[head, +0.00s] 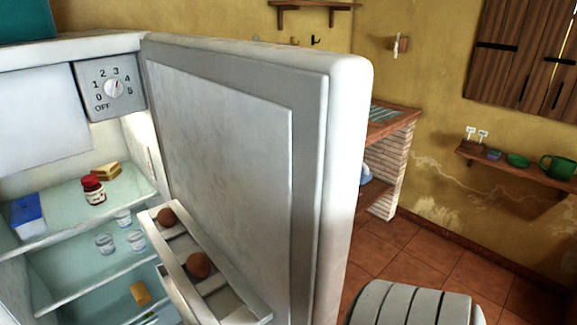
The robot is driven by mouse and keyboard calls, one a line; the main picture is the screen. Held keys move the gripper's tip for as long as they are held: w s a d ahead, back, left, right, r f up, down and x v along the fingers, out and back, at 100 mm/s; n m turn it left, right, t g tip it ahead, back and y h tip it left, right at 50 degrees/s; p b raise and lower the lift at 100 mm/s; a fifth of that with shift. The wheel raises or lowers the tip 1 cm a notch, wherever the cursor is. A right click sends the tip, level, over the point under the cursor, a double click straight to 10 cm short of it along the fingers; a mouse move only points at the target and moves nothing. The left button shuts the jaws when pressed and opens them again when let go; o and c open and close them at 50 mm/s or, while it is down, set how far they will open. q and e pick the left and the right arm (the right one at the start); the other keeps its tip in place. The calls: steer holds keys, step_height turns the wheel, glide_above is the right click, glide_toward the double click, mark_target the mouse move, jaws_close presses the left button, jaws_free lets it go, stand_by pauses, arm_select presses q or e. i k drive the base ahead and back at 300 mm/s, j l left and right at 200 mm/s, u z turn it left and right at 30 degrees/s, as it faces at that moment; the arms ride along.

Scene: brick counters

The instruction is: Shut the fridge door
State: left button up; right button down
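The fridge door (255,130) is white and stands wide open, hinged beside the dial panel and swung out toward me. Its inner face shows, with a door shelf (215,285) holding two brown eggs (198,264). The fridge (80,45) is at the left, its lit inside open to view. Its glass shelves (85,205) hold a red-lidded jar, a blue box, a yellow piece like cheese and several small glasses. Neither of my grippers shows in the head view.
A grey-white ribbed rounded thing (415,305) stands at the bottom right, near the door's outer edge. Tiled floor (420,250) is free to the right of the door. A brick counter (395,165) stands behind it. A wall shelf (520,172) holds green cups.

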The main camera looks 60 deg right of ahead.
mark_target(262, 144)
steer(key=k+l, duration=0.1)
steer(key=l, duration=0.3)
steer(key=k+l, duration=0.15)
steer(key=l, duration=0.3)
steer(key=k+l, duration=0.1)
steer(key=l, duration=0.3)
steer(key=k+l, duration=0.1)
steer(key=l, duration=0.35)
steer(key=k+l, duration=0.1)
steer(key=l, duration=0.3)
